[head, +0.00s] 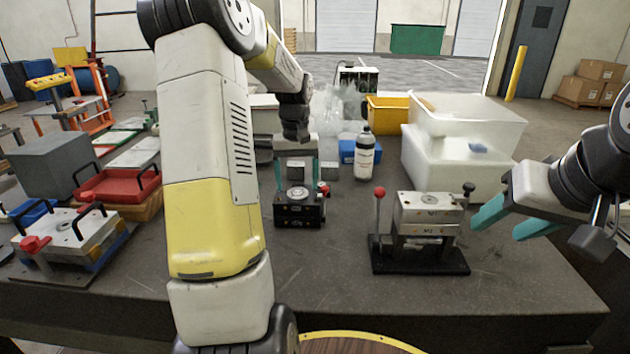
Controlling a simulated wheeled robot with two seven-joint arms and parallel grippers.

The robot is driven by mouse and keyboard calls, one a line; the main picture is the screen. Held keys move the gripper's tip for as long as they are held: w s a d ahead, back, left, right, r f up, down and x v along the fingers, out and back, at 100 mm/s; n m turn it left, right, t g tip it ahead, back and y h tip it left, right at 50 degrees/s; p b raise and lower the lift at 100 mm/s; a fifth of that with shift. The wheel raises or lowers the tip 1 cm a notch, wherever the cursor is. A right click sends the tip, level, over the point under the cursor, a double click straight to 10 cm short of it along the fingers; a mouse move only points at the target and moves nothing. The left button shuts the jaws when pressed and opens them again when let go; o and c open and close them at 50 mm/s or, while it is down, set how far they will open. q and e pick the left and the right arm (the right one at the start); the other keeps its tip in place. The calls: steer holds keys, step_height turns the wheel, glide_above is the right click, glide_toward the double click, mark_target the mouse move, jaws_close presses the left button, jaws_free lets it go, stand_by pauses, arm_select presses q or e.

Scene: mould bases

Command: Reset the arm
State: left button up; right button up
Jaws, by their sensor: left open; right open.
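My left gripper (297,179) points down in the middle of the table, its teal fingers apart above and behind a small black mould base (299,209). I cannot tell whether the fingers touch it. My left arm stands tall in the left of the view and hides part of the table. My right gripper (503,222) comes in from the right with its teal fingers apart and empty. It is to the right of a silver mould (428,219) on a black base plate with a red-knobbed lever.
The grey table (530,285) is clear at front right. Behind are a white bottle (365,157), a blue box (347,151), a yellow bin (388,114) and a clear bin (470,120) on a white block. At left are a red tray (118,186) and a clamp fixture (68,238).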

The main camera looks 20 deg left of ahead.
arm_select(q)
step_height(320, 180, up, 6)
steer(key=shift+r, duration=0.1)
steer(key=s+d+r+m+t, duration=0.1)
steer(key=s+d, duration=0.3)
steer(key=s, duration=0.4)
steer(key=s+d+r+m+t+h, duration=0.1)
steer(key=s+d+r+m+t, duration=0.1)
steer(key=s+d, duration=0.3)
steer(key=s+d+r+m+t+h, duration=0.1)
steer(key=s+d+r+m+t, duration=0.1)
steer(key=s, duration=0.9)
step_height(320, 180, up, 2)
steer(key=shift+s+d+t, duration=0.2)
steer(key=shift+d+t, duration=0.4)
steer(key=shift+d, duration=0.6)
